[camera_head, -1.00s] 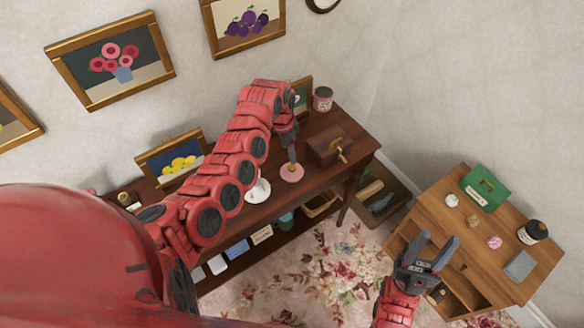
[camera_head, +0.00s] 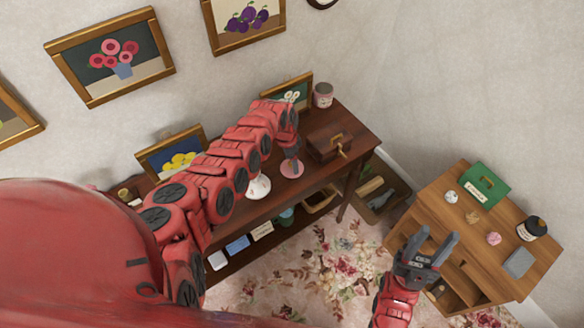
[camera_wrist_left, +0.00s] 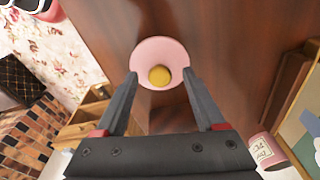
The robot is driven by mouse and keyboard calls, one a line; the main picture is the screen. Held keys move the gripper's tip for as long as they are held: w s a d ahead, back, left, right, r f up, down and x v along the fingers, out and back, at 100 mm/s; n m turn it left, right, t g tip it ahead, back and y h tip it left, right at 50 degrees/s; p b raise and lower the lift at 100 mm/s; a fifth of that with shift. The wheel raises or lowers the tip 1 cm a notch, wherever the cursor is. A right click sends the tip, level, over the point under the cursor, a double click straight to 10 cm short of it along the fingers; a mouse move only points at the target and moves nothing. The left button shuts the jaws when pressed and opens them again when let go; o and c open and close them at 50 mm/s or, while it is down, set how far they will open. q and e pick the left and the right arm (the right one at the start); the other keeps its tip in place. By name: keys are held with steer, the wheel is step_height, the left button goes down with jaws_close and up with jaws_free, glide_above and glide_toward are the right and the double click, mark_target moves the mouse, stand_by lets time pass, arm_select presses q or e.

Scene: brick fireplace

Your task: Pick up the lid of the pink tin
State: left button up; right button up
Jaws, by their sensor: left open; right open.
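A pink round disc with a golden knob, which looks like the lid (camera_head: 292,169), lies on the dark wooden table. It also shows in the left wrist view (camera_wrist_left: 150,47). A pink tin (camera_head: 323,96) with a pale label stands at the table's back right corner; it also shows in the left wrist view (camera_wrist_left: 268,150). My left gripper (camera_head: 291,152) is above the lid, pointing down. In the left wrist view its open fingers (camera_wrist_left: 160,74) flank the knob's sides, with nothing held. Contact cannot be told. My right gripper (camera_head: 438,236) is open and empty, in front of the desk.
A wooden box (camera_head: 330,145) with a brass part stands right of the lid. A white round object (camera_head: 258,187) is left of it. Framed pictures (camera_head: 290,92) lean on the wall behind. The desk (camera_head: 435,205) at right holds a green box (camera_head: 484,188) and small items.

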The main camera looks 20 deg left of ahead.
arm_select(q)
jaws_close()
steer(key=shift+r, duration=0.1)
stand_by(0.3)
